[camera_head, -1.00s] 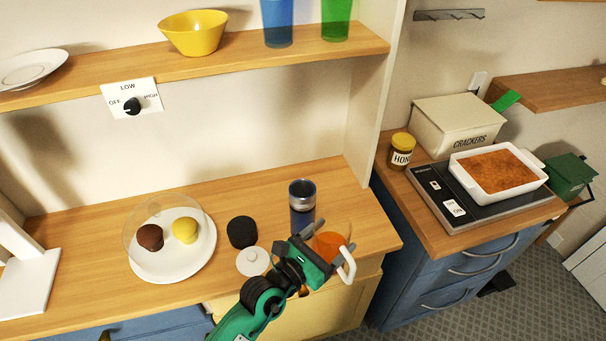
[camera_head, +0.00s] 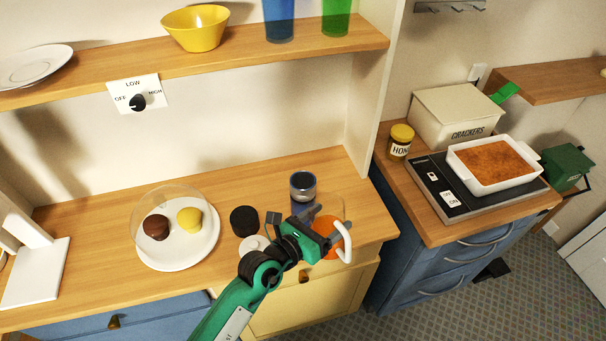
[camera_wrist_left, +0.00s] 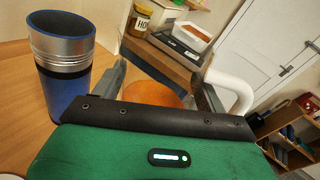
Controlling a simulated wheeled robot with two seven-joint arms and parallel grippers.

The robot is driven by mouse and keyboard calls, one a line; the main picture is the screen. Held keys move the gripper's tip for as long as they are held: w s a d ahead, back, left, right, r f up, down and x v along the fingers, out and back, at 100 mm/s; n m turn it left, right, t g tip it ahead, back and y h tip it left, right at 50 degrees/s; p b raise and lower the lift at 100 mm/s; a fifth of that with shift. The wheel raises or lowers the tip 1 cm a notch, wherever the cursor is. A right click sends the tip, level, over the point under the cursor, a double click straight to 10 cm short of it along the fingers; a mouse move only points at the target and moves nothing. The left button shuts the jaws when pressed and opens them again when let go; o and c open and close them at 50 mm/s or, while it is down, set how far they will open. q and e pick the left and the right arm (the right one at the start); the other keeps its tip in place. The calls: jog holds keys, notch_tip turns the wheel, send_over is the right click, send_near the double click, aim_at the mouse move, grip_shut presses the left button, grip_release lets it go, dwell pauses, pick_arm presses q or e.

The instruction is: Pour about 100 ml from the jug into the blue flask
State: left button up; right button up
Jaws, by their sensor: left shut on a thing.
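The jug (camera_head: 328,236) is clear, with orange liquid inside and a white handle on its right. In the left wrist view the jug's liquid (camera_wrist_left: 153,93) shows between the fingers, with the white handle at the right. My left gripper (camera_head: 318,232) is shut on the jug near the counter's front right. I cannot tell whether the jug touches the counter. The blue flask (camera_head: 303,188), with a silver collar and open top, stands upright just behind the jug; its lower part is hidden. In the left wrist view the flask (camera_wrist_left: 65,75) stands left of the jug. My right gripper is out of view.
A black round thing (camera_head: 244,220) and a white lid (camera_head: 251,244), partly covered by my gripper, lie left of the flask. A white plate (camera_head: 181,252) with two cakes under a clear dome stands farther left. A side wall (camera_head: 371,90) rises behind right.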

aim_at(329, 193)
pick_arm(q)
jog(key=shift+w+a+r+n+p, duration=0.3)
jog(key=shift+w+r+n+p, duration=0.3)
jog(key=shift+r+n+p, duration=0.25)
jog(key=shift+w+a+r+n+g+p, duration=0.45)
jog(key=shift+w+r+n+g+p, duration=0.3)
jog(key=shift+n, duration=0.3)
jog(key=shift+w+a+r+n+g+p, duration=0.1)
jog(key=shift+w+r+n+g+p, duration=0.1)
jog(key=shift+r+n+p, duration=0.25)
jog(key=shift+w+r+n+g+p, duration=0.15)
jog(key=shift+n+p, duration=0.1)
jog(key=shift+n, duration=0.3)
jog(key=shift+r+n+g+p, duration=0.25)
jog(key=shift+n+g+p, duration=0.05)
jog(key=shift+n, duration=0.1)
jog(key=shift+r+n, duration=0.3)
jog(key=shift+n, duration=0.1)
jog(key=shift+w+a+r+n+g+p, duration=0.1)
jog(key=shift+w+r+n+g+p, duration=0.05)
jog(key=shift+r+n+g+p, duration=0.2)
jog(key=shift+w+a+r+n, duration=0.1)
jog(key=shift+r+n, duration=0.05)
jog(key=shift+n, duration=0.2)
dwell(2.0)
